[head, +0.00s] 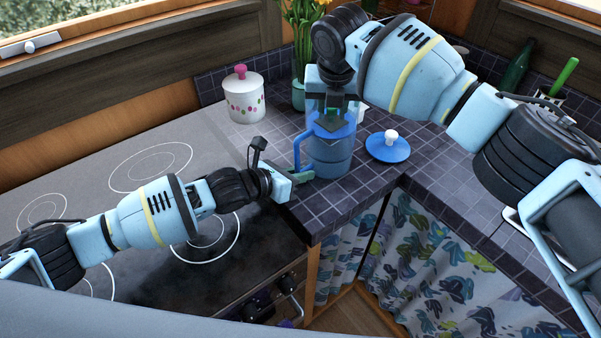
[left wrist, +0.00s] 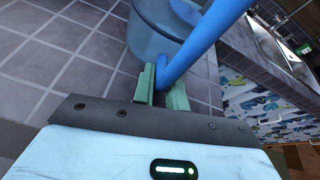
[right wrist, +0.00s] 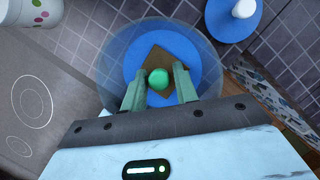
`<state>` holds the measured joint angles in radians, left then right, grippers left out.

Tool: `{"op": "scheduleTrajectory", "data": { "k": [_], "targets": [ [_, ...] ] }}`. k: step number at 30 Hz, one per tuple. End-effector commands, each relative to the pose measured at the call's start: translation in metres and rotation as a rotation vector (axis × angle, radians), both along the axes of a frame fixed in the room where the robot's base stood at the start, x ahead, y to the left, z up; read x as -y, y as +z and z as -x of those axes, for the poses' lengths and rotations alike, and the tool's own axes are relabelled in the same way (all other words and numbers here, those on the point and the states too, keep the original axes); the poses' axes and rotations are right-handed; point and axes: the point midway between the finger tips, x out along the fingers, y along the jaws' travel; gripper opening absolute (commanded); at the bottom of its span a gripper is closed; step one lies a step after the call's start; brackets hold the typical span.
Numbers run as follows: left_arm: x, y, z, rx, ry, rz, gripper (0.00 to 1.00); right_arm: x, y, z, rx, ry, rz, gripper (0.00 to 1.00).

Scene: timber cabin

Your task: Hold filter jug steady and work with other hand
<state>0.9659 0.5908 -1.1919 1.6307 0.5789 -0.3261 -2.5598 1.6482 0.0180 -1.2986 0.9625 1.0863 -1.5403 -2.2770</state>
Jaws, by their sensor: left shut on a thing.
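The filter jug (head: 329,160) is clear blue and stands upright near the counter corner, its handle (head: 303,147) on the left. My left gripper (head: 301,173) is shut on the lower part of the handle, which also shows in the left wrist view (left wrist: 205,42). My right gripper (right wrist: 159,82) is above the jug, pointing down into its open top. Its fingers are apart, either side of a round green knob (right wrist: 158,79) on a brown square piece (right wrist: 152,58) inside the jug. I cannot tell whether they touch the knob. A blue lid (head: 386,150) with a white knob lies right of the jug.
A dark hob (head: 150,215) lies left of the jug. A white spotted canister (head: 245,98) and flowers in a green vase (head: 299,96) stand behind. A patterned curtain (head: 450,270) hangs below the counter edge. Tiles right of the lid are clear.

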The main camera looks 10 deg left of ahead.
Motion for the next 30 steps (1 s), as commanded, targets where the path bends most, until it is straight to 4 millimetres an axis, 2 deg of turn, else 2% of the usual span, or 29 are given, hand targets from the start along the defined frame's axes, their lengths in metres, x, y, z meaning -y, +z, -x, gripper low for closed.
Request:
{"op": "scheduleTrajectory", "data": {
  "k": [1,6,14,30],
  "targets": [
    [0.0,-0.004,0.002,-0.009,0.0,-0.001,0.0,0.0,-0.001,0.0,-0.001,0.0,0.0,0.23],
    [0.0,-0.004,0.002,-0.009,0.0,-0.001,0.0,0.0,-0.001,0.0,-0.001,0.0,0.0,0.0],
    [0.001,-0.003,0.002,-0.008,0.0,0.0,0.0,0.0,0.0,0.0,-0.001,-0.001,0.0,0.0],
    [0.001,-0.003,0.002,-0.006,0.0,0.0,0.0,0.0,0.017,0.0,0.0,-0.001,0.0,0.0]
  ]
}}
